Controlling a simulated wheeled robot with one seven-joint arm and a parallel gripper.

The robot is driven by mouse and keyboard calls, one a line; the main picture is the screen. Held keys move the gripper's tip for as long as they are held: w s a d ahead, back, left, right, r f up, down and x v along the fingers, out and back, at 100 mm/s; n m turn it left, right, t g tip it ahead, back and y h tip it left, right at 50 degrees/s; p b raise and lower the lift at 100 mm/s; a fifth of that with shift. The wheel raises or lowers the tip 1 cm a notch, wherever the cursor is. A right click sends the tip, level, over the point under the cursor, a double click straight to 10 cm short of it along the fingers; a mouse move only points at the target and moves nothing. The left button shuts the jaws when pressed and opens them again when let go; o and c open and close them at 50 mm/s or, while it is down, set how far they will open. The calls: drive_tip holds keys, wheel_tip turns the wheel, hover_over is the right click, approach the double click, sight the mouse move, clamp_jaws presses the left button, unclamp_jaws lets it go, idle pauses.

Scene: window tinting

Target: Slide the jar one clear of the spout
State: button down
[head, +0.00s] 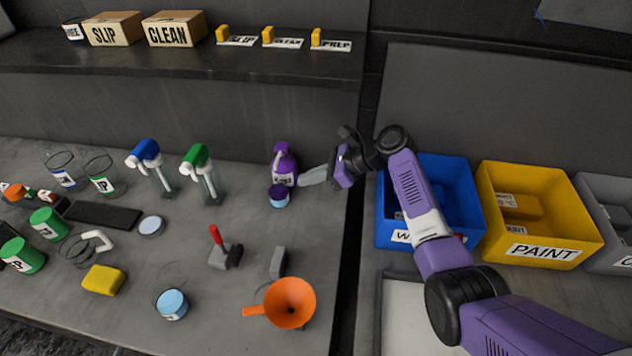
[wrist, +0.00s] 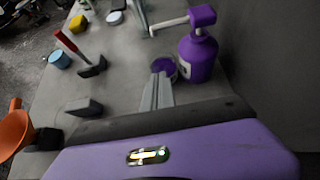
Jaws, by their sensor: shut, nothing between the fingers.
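A small jar (head: 279,197) with a dark purple rim and pale blue lower part stands close in front of a purple pump bottle (head: 285,167). I take it as jar one; no number is readable on it. In the wrist view the jar (wrist: 164,66) is partly hidden behind my fingers, and the bottle (wrist: 198,58) stands right beside it. The bottle's white spout (wrist: 168,24) sticks out sideways at the top. My gripper (head: 303,178) is shut and empty, its fingers pointing left, just right of the bottle and jar. Contact with the jar cannot be told.
A grey block (head: 278,262), an orange funnel (head: 290,303) and a red-handled tool (head: 218,248) lie nearer the front. A blue bin (head: 455,185) is at right. Bare counter lies between the jar and the red-handled tool.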

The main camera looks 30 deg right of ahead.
sight(281, 184)
drive_tip(key=w+a+b, duration=0.1)
drive_tip(key=a, duration=0.1)
drive_tip(key=w+a+b, duration=0.1)
drive_tip(key=b, duration=0.1)
drive_tip(key=w+a+b, duration=0.2)
drive_tip(key=shift+a+f, duration=0.3)
drive_tip(key=shift+f, duration=0.05)
drive_tip(key=shift+w+a+b, duration=0.25)
drive_tip(key=shift+b, duration=0.1)
drive_tip(key=shift+f+b, duration=0.25)
drive_tip(key=shift+b, duration=0.3)
drive_tip(key=shift+r+p, duration=0.1)
drive_tip(key=shift+p, duration=0.25)
